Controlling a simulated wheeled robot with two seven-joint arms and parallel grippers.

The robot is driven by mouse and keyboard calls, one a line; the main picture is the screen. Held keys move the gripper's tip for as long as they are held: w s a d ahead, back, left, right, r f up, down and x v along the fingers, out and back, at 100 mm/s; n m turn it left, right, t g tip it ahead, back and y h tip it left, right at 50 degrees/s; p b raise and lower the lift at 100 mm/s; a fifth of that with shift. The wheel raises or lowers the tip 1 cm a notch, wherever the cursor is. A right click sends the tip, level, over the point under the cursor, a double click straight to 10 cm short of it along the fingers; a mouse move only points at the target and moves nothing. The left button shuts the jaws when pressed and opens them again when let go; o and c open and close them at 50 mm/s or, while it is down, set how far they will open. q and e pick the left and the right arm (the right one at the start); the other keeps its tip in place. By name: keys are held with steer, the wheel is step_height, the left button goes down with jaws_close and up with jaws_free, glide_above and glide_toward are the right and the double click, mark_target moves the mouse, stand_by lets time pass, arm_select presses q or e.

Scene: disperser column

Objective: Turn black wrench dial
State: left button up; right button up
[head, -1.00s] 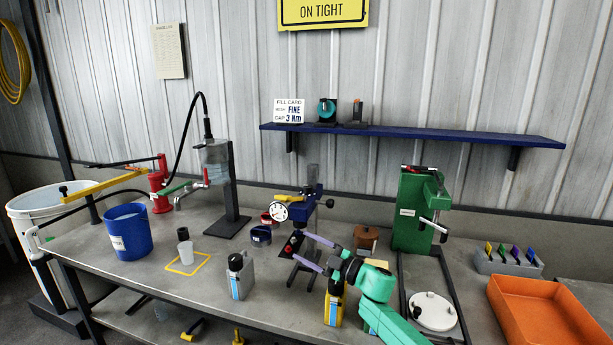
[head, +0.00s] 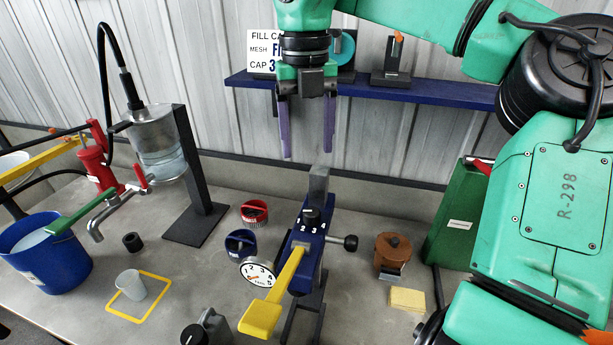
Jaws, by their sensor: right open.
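A blue disperser head (head: 309,256) stands on the bench on a dark stand, with a black dial (head: 311,215) on its upper face. A black side knob (head: 350,243) sticks out to the right. My right gripper (head: 308,143) points down above and behind the dial in the picture, with its two purple fingers apart and nothing between them. It is clear of the dial. My left gripper is not in view.
A blue bucket (head: 45,262), a grey cup (head: 131,284) and a clear tank (head: 160,140) are at left. Red (head: 254,212) and blue (head: 240,243) round parts lie beside the head. A brown pot (head: 393,252) and yellow pad (head: 407,299) are at right. A blue shelf (head: 430,92) runs behind.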

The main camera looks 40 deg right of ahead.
mark_target(312, 211)
steer(key=f, duration=0.1)
steer(key=s+f, duration=0.1)
steer(key=f, duration=0.1)
steer(key=s+a+f+p, duration=0.1)
steer(key=f, duration=0.1)
steer(key=shift+s+f, duration=0.15)
steer(key=shift+s, duration=0.05)
steer(key=f, duration=0.2)
steer(key=f+p, duration=0.1)
steer(key=f, duration=0.2)
steer(key=w+d+f, duration=0.1)
steer(key=f, duration=0.1)
steer(key=shift+f+p, duration=0.4)
steer(key=shift+a+f, duration=0.1)
steer(key=shift+f, duration=0.2)
steer(key=shift+s+f, duration=0.1)
steer(key=shift+s, duration=0.05)
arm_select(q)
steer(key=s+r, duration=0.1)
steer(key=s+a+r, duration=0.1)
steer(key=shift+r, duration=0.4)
arm_select(e)
steer(key=shift+c, duration=0.4)
jaws_close()
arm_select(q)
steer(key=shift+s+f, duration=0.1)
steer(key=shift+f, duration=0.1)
